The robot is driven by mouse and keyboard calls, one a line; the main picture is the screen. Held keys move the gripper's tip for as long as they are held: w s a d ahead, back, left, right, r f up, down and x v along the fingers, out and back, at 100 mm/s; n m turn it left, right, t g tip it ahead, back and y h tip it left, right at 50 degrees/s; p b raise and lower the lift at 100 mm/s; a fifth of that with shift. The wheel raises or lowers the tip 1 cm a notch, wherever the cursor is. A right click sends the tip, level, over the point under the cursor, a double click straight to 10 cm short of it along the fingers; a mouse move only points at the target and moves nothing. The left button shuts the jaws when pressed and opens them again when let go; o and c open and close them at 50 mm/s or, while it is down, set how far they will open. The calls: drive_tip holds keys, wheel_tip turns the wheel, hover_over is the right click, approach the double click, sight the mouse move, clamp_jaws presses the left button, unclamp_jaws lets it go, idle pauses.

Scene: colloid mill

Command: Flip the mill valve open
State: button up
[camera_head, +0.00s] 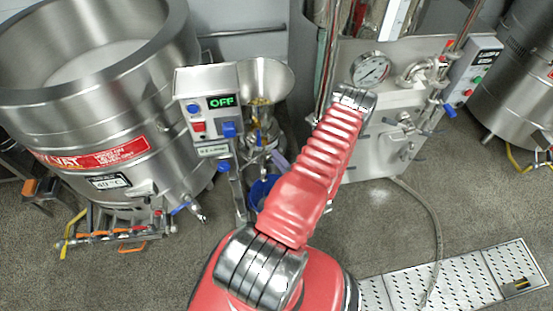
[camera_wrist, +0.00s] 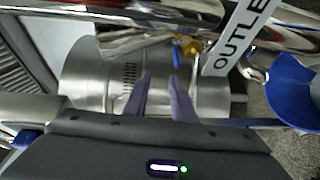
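The colloid mill (camera_head: 262,135) stands left of my arm, under a steel hopper (camera_head: 266,80). In the wrist view, a small brass valve (camera_wrist: 190,47) with a blue handle (camera_wrist: 177,57) sits at the top, beside a white OUTLET sign (camera_wrist: 234,38). My gripper (camera_wrist: 160,76) shows two greyish-purple fingers, apart with nothing between them. The fingertips lie below and left of the valve in the picture, over a steel cylindrical body (camera_wrist: 85,80), apart from the handle. In the head view my gripper (camera_head: 279,161) is partly hidden behind my arm, and the valve cannot be made out clearly.
A large steel vat (camera_head: 90,100) stands left, a gauge panel (camera_head: 385,100) right. A floor drain grate (camera_head: 450,280) lies front right.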

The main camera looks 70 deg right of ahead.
drive_tip(key=shift+w+a, duration=0.1)
drive_tip(key=shift+w, duration=0.15)
drive_tip(key=shift+c, duration=0.8)
drive_tip(key=shift+n+t+y, duration=0.4)
drive_tip(key=shift+t+y, duration=0.1)
drive_tip(key=shift+y, duration=0.3)
drive_tip(key=w+a+f, duration=0.2)
drive_tip(key=w, duration=0.1)
drive_tip(key=w+a+f, duration=0.1)
drive_tip(key=w, duration=0.1)
drive_tip(key=shift+w+a, duration=0.15)
drive_tip(key=shift+a, duration=0.15)
clamp_jaws()
drive_tip(key=shift+w+d+f+m+g+h, duration=0.1)
drive_tip(key=shift+w+f+m+g+h, duration=0.35)
drive_tip(key=shift+h, duration=0.35)
drive_tip(key=shift+w+d+f+m+g+h, duration=0.1)
drive_tip(key=shift+w+f+m+g+h, duration=0.1)
drive_tip(key=shift+w+f+m+h, duration=0.4)
drive_tip(key=shift+w+d+f+m+g+h, duration=0.1)
drive_tip(key=shift+w+f+m+g+h, duration=0.3)
drive_tip(key=shift+h, duration=0.6)
drive_tip(key=shift+f, duration=0.2)
